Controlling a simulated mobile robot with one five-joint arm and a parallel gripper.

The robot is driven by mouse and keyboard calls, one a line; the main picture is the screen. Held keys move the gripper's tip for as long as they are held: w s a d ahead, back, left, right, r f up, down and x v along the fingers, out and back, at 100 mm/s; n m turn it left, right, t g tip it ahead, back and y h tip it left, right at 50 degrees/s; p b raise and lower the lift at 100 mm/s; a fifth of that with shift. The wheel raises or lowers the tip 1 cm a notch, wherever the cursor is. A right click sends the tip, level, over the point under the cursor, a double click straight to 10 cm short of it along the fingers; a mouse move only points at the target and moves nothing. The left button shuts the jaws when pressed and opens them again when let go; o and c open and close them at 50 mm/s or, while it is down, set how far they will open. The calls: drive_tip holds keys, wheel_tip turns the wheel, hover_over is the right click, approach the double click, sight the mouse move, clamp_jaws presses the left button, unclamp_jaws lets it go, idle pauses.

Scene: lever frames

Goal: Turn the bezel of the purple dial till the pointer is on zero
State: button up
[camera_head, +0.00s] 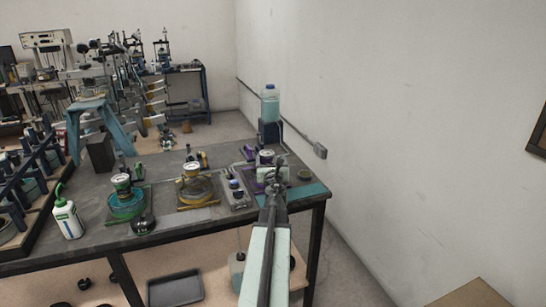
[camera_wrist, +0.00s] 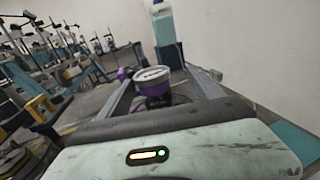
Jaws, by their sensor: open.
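The purple dial (camera_head: 266,154) stands near the right end of the workbench, with a pale face and purple parts at its base. In the wrist view the dial (camera_wrist: 152,77) shows its round white face and rim, tilted away from me. Its pointer and scale are too small to read. My gripper (camera_head: 271,170) reaches over the bench at the dial and hides part of it. In the wrist view my gripper (camera_wrist: 160,74) is open, one finger on each side of the dial. I cannot tell whether either finger touches the bezel.
A green dial (camera_head: 122,183) and a yellow dial (camera_head: 193,169) stand to the left on the workbench (camera_head: 180,240). A clear bottle (camera_head: 270,103) stands behind the purple dial. A white squeeze bottle (camera_head: 68,216) is at the left. The wall is close on the right.

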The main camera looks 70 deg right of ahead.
sight(267, 155)
drive_tip(key=x, duration=0.3)
drive_tip(key=shift+w+d, duration=0.2)
drive_tip(key=shift+w, duration=0.7)
drive_tip(key=shift+s, duration=0.1)
drive_tip(key=c, duration=1.4)
drive_tip(key=shift+o, duration=0.2)
drive_tip(key=shift+m+g+h, duration=0.4)
drive_tip(key=shift+m+g, duration=0.2)
drive_tip(key=shift+g, duration=0.3)
drive_tip(key=o, duration=1.4)
drive_tip(key=shift+c, duration=0.2)
